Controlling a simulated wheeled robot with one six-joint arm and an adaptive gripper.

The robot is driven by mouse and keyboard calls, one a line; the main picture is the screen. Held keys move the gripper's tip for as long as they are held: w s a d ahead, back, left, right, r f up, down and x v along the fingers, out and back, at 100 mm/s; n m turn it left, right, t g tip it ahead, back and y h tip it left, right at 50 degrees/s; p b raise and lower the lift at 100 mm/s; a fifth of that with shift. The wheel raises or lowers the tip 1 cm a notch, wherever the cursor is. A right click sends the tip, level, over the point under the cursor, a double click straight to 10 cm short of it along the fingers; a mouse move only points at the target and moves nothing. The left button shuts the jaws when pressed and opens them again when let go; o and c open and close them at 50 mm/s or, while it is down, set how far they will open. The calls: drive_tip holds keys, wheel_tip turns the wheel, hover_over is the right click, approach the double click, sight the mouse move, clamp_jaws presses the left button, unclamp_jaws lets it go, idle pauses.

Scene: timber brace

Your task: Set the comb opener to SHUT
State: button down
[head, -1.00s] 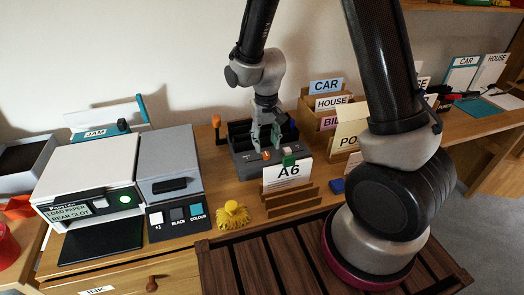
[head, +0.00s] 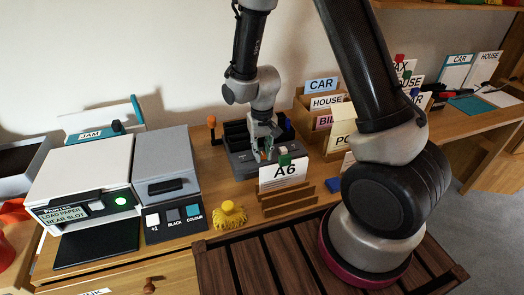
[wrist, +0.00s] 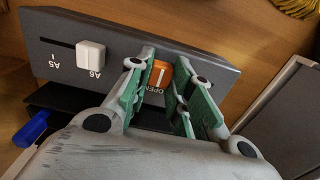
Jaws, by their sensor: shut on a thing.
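The grey binding machine (head: 240,166) stands on the bench in the middle of the head view. Its orange comb opener switch (wrist: 161,73) shows in the wrist view, with the word OPEN printed beside it. The far label is hidden by the fingers. My gripper (wrist: 165,78) is down at the panel, with its green-padded fingers on both sides of the switch and shut on it. In the head view my gripper (head: 263,150) mostly hides the switch.
A white slider knob (wrist: 91,56) sits in the A5/A6 slot on the same panel. The A6 card (head: 284,173) stands close in front of the machine. An orange-topped lever (head: 212,124) stands at its left. A yellow tasselled thing (head: 229,215) and the printer (head: 88,180) are nearby.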

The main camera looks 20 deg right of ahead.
sight(243, 162)
drive_tip(key=shift+a, duration=3.15)
drive_tip(key=c, duration=1.3)
unclamp_jaws()
drive_tip(key=shift+a, duration=0.15)
wheel_tip(243, 162, up, 12)
drive_tip(key=shift+r, duration=0.1)
